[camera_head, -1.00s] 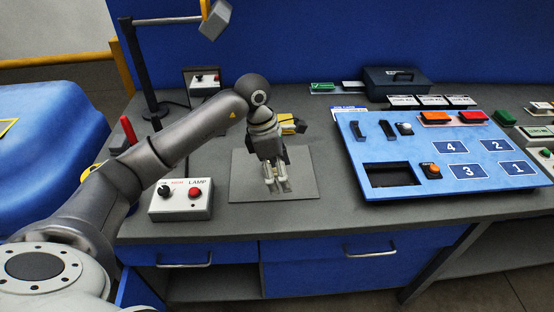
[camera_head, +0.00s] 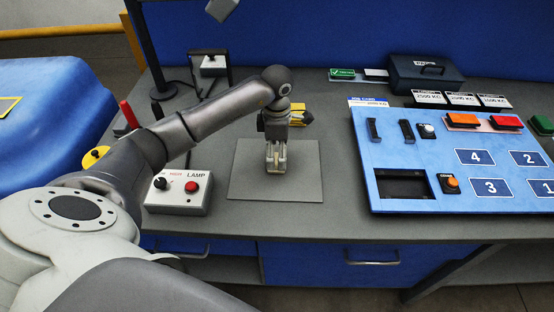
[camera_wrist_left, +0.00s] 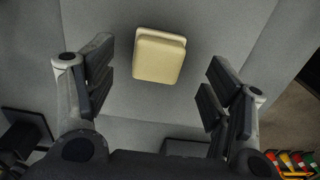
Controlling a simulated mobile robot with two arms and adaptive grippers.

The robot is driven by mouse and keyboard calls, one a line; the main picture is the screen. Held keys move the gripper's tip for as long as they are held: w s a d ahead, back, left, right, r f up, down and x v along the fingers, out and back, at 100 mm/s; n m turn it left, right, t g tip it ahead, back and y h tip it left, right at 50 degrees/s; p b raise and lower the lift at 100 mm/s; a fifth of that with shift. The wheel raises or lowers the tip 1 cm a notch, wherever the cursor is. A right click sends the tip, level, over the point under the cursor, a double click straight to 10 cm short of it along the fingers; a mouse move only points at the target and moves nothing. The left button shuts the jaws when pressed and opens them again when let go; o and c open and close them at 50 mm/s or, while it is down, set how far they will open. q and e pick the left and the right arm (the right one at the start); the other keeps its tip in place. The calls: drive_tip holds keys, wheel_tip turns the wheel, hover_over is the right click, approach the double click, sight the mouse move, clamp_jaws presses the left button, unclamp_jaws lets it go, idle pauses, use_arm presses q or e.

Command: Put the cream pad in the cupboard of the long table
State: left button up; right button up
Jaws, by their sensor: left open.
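The cream pad (camera_wrist_left: 160,55) is a small rounded block lying on a grey surface in the left wrist view. It sits ahead of and between the spread fingers of my left gripper (camera_wrist_left: 155,88), which is open, empty and apart from it. In the head view my left gripper (camera_head: 277,168) points down over the grey mat (camera_head: 305,185) on the long table (camera_head: 330,222); the pad cannot be told clearly from the fingers there. Below the tabletop are blue fronts with handles (camera_head: 372,262) and a dark open space (camera_head: 222,270). My right gripper is out of view.
A lamp box (camera_head: 180,192) with a red button stands left of the mat. A blue numbered panel (camera_head: 450,160) takes up the right. A yellow-and-black item (camera_head: 300,114) lies behind the gripper, and a dark case (camera_head: 425,80) stands at the back.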

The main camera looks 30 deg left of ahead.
sight(276, 158)
use_arm(q)
wheel_tip(276, 158, down, 3)
drive_tip(key=shift+a+f+p, duration=0.1)
drive_tip(key=shift+a+p, duration=0.05)
drive_tip(key=shift+p, duration=0.4)
drive_tip(key=shift+f, duration=0.2)
drive_tip(key=shift+w, duration=0.1)
drive_tip(key=c, duration=1.1)
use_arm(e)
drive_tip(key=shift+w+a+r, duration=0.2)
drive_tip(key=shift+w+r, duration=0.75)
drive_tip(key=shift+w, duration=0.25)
